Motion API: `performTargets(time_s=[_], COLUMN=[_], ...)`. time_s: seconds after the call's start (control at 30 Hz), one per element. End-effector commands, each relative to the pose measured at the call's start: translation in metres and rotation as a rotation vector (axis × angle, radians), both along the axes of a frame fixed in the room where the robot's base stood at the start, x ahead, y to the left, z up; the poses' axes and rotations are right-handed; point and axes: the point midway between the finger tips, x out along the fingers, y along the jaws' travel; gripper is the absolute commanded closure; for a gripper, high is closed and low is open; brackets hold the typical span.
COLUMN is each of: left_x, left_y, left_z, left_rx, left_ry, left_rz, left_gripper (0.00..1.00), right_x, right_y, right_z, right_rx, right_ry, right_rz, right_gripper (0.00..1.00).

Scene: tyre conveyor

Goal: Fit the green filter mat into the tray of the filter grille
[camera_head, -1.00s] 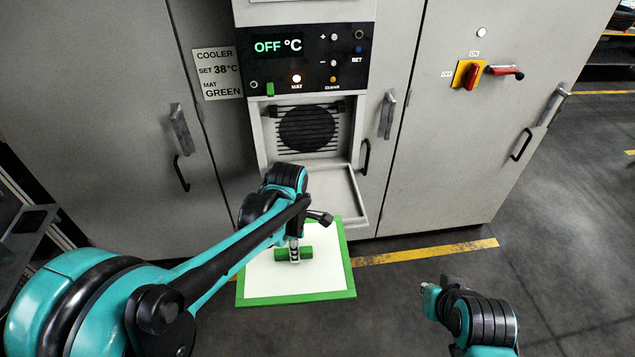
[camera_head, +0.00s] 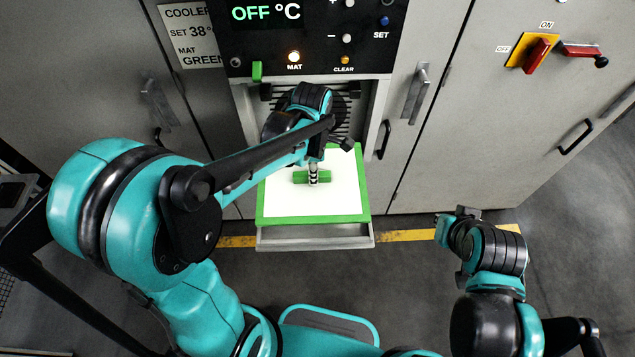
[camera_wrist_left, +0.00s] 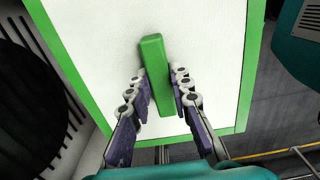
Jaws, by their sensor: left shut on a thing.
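The filter mat (camera_head: 285,206), white with a green rim and a green grip bar (camera_head: 300,177), is over the fold-down tray (camera_head: 315,241) of the filter grille (camera_head: 357,104). The tray's grey front wall shows below the mat; the rest of the tray is hidden. I cannot tell whether the mat rests in the tray or hovers above it. My left gripper (camera_head: 313,179) is shut on the bar, and the left wrist view shows its fingers on both sides of the bar (camera_wrist_left: 153,62). My right gripper (camera_head: 446,226) is off to the right, apart from the mat, its jaws unclear.
The control panel (camera_head: 310,38) above the grille reads OFF °C, with its MAT lamp lit. A label (camera_head: 190,35) left of it names a green mat. Door handles (camera_head: 416,95) flank the grille. A red switch (camera_head: 535,55) is at the right. The floor by the right arm is clear.

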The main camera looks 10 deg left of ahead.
Motion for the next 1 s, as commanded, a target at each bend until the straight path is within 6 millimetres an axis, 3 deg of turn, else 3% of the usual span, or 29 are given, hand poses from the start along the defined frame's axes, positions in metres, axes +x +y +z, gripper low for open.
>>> performTargets(time_s=[0.2,0.43,0.6,1.0], left_x=[0.000,0.000,0.000,0.000], left_y=[0.000,0.000,0.000,0.000], left_z=[-0.044,-0.064,-0.089,-0.096], left_rx=[0.000,0.000,0.000,0.000], left_ry=[0.000,0.000,0.000,0.000], left_rz=[0.000,0.000,0.000,0.000], left_gripper=[1.00,1.00,1.00,1.00], right_x=[0.000,0.000,0.000,0.000], right_y=[0.000,0.000,0.000,0.000], right_z=[-0.012,-0.016,-0.022,-0.026], right_rx=[0.000,0.000,0.000,0.000], right_ry=[0.000,0.000,0.000,0.000], right_rz=[0.000,0.000,0.000,0.000], right_gripper=[1.00,1.00,1.00,1.00])
